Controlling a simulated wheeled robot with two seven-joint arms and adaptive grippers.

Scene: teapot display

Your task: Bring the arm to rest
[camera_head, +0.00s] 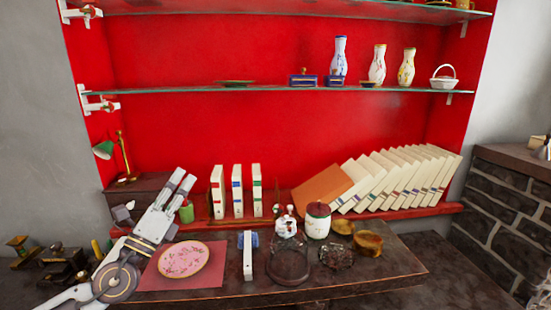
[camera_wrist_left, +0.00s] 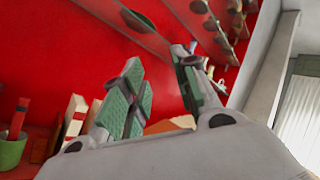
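My left arm comes in from the lower left in the head view. My left gripper (camera_head: 184,182) points up and to the right, above the table beside the green cup (camera_head: 186,212). Its two fingers stand apart with nothing between them. In the left wrist view the gripper (camera_wrist_left: 165,95) shows its green pads apart and empty, with the red wall and shelves behind. The green cup (camera_wrist_left: 12,150) shows at the lower left there. The right gripper is not in view.
A pink plate (camera_head: 183,260) lies on a red mat (camera_head: 214,276) below the gripper. Books (camera_head: 237,190) stand at the back, and more lean at right. A glass dome (camera_head: 288,268) and a lidded jar (camera_head: 317,222) stand on the table. Vases (camera_head: 339,60) are on the glass shelf (camera_head: 200,89).

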